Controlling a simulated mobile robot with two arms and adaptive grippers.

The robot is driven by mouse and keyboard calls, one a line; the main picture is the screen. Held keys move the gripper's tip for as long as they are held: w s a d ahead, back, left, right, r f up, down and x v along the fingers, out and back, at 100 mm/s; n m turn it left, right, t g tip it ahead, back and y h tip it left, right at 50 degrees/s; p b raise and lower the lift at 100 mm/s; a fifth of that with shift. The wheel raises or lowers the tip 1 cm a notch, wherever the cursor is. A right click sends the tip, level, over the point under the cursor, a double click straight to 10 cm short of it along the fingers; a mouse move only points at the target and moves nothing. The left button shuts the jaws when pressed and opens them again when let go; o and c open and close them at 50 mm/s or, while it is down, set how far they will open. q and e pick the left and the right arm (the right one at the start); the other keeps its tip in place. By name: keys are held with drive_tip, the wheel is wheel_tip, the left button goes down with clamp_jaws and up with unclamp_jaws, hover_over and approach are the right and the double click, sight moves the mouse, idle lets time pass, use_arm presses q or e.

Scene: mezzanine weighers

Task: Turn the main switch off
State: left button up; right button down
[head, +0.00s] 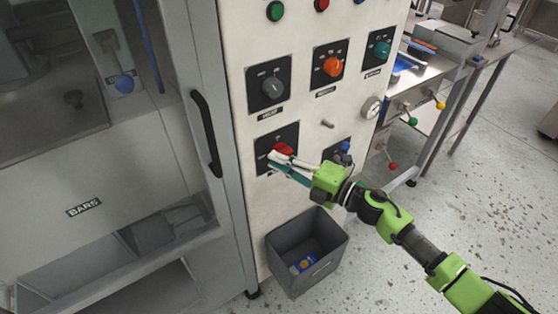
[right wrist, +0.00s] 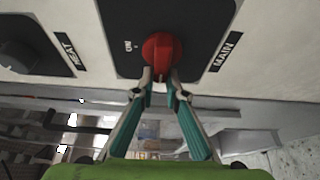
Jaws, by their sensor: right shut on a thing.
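The main switch is a red rotary knob (head: 281,150) on a black plate on the pale control panel in the head view. In the right wrist view the red knob (right wrist: 162,50) sits on its black plate beside a MAIN label (right wrist: 227,50), and a small ON mark shows on the plate. My right gripper (head: 276,158) reaches it from the lower right. In the right wrist view its two fingertips (right wrist: 160,80) are closed on the knob's near end. The exact pointing of the knob is partly hidden by the fingers. My left gripper is not in view.
A dark knob (head: 271,87) sits above, an orange knob (head: 333,67) and a teal knob (head: 381,48) to its right. A blue knob (head: 346,147) is close by my right gripper. A grey bin (head: 283,275) stands below. A cabinet with a black handle (head: 207,133) is left.

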drive_tip(key=shift+w+d+f, duration=0.1)
drive_tip(key=shift+w+d, duration=0.1)
drive_tip(key=shift+d, duration=0.05)
drive_tip(key=c, duration=2)
unclamp_jaws()
drive_tip(key=shift+c, duration=0.2)
drive_tip(key=shift+d, duration=0.1)
drive_tip(key=v, duration=1.2)
